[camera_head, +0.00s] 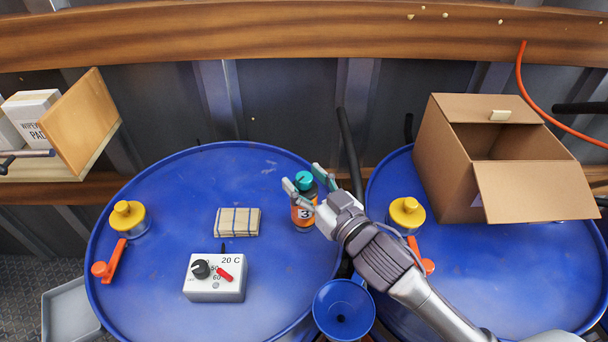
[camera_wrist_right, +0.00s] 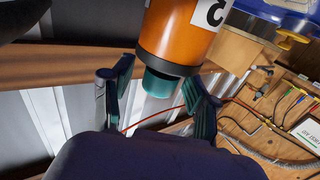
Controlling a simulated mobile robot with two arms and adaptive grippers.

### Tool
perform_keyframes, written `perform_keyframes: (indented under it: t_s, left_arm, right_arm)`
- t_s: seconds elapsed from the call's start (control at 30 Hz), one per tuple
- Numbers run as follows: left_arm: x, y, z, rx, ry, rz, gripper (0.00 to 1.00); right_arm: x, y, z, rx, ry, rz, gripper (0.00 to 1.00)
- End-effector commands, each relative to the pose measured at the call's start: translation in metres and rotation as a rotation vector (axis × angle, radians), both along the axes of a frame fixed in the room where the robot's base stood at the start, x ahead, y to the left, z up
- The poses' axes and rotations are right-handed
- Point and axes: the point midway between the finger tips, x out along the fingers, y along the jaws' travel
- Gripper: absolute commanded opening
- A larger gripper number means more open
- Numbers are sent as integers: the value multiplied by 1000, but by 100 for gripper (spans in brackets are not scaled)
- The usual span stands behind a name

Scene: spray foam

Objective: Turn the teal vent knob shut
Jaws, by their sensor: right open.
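In the right wrist view the bottle (camera_wrist_right: 178,32) appears upside down. The knob (camera_wrist_right: 160,84) there lies between the two spread fingertips of the right gripper (camera_wrist_right: 160,82), with gaps on both sides. I cannot tell the knob's turned position. My left gripper is not in view.
The left drum (camera_head: 160,190) also bears a wooden bundle (camera_head: 237,222), a white dial box (camera_head: 215,277) and a yellow cap (camera_head: 127,216). An open cardboard box (camera_head: 450,165) stands on the right drum (camera_head: 480,270).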

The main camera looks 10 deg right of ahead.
Motion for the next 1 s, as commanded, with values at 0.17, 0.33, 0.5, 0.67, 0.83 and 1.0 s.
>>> perform_keyframes:
  t_s: [0.17, 0.33, 0.5, 0.67, 0.83, 1.0]
  left_arm:
    - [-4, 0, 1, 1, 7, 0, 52]
    - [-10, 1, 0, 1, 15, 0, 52]
    - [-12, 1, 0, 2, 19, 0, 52]
    - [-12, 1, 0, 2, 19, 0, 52]
    - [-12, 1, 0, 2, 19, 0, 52]
    - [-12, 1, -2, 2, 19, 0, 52]
  right_arm:
    - [6, 3, 0, -1, 0, 1, 59]
    - [5, 3, 0, -1, 0, 1, 59]
    - [5, 3, 0, -1, 0, 1, 36]
    - [5, 2, 0, -1, 0, 1, 9]
    - [5, 3, 0, 1, -1, -5, 0]
    - [5, 5, 0, 11, -3, -74, 0]
